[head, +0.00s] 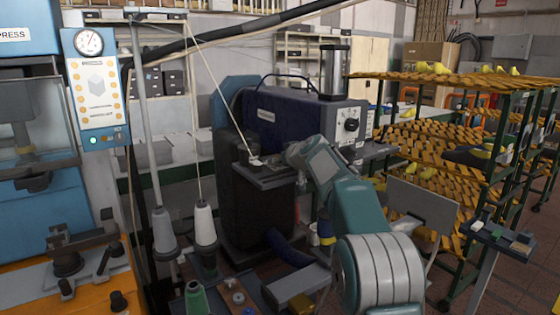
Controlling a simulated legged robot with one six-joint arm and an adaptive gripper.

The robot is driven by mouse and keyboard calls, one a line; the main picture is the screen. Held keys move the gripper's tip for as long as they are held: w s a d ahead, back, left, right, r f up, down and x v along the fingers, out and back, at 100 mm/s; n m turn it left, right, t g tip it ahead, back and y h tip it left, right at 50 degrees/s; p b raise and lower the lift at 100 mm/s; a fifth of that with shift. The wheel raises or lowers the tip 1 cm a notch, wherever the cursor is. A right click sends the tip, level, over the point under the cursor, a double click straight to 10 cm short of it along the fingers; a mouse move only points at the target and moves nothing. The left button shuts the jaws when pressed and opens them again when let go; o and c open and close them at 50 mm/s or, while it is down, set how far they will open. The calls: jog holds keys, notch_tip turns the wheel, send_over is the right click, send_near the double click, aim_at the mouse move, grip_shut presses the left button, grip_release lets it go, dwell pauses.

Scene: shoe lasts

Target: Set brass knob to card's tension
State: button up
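My arm reaches up from the lower right to a dark blue machine (290,122). The arm's end is beside the small work plate (265,176) at the machine's front. The gripper fingers are small and dark there, and I cannot make out whether they are open or shut. A round dial (351,125) sits on the machine's right end face; its colour looks dark and pale, not clearly brass. I cannot pick out a brass knob for certain; it may be hidden by my arm or too small. No card with a readable tension value can be made out.
Thread cones (205,222) stand in front of the machine, with thread running up from them. A blue press with a gauge (88,42) is at the left. Racks of shoe lasts (425,135) fill the right. A small tray stand (500,236) is at the lower right.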

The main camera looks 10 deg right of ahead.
dwell(0.3)
jog(key=v, duration=1.2)
jog(key=shift+f, duration=0.1)
